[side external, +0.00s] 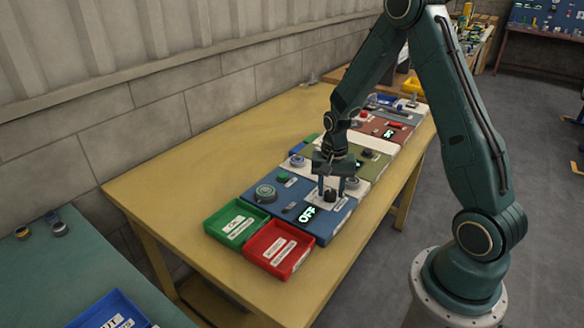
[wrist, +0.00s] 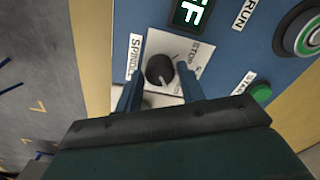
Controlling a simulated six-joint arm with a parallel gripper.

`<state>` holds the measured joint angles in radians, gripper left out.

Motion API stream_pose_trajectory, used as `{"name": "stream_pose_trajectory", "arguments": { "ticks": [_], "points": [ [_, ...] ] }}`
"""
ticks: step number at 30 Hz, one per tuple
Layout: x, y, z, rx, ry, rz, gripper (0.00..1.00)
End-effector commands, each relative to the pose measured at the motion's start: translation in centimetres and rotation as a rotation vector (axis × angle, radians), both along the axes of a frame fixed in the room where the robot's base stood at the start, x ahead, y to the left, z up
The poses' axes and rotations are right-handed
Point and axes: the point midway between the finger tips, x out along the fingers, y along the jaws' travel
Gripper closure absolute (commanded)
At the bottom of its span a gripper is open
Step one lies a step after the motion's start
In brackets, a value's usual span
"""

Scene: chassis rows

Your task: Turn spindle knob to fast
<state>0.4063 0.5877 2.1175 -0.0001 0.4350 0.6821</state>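The spindle knob (wrist: 160,70) is black and round, on a pale plate of the blue panel. A light pointer mark shows on its lower side in the wrist view. A "SPINDLE" label (wrist: 135,56) is left of it, partly covered. "STOP" (wrist: 194,55) is printed on its right; other printing is blocked or too small to read. My gripper (wrist: 158,84) is open, one finger on each side of the knob, with gaps visible. In the side external view, my gripper (side external: 331,187) is over the dark knob (side external: 330,196).
A lit display (side external: 306,214) reads OFF. A RUN-labelled round button (wrist: 305,38) and a green button (wrist: 261,93) share the blue panel. Green (side external: 236,222) and red (side external: 277,249) bins stand in front. More panels line the table behind; the table's left side is clear.

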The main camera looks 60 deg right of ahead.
Motion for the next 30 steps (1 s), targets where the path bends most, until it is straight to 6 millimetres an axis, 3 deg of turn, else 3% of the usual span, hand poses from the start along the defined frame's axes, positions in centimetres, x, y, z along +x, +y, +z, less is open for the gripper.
{"name": "stream_pose_trajectory", "arguments": {
  "ticks": [2,17,23,30],
  "points": [
    [0.0,0.0,0.0,0.0,0.0,0.001,0.46],
    [0.0,0.0,0.6,0.0,0.0,0.002,0.46],
    [0.0,0.0,2.2,-0.001,-0.002,0.002,0.46],
    [0.0,0.0,5.5,-0.001,-0.003,0.002,0.46]
  ]
}}
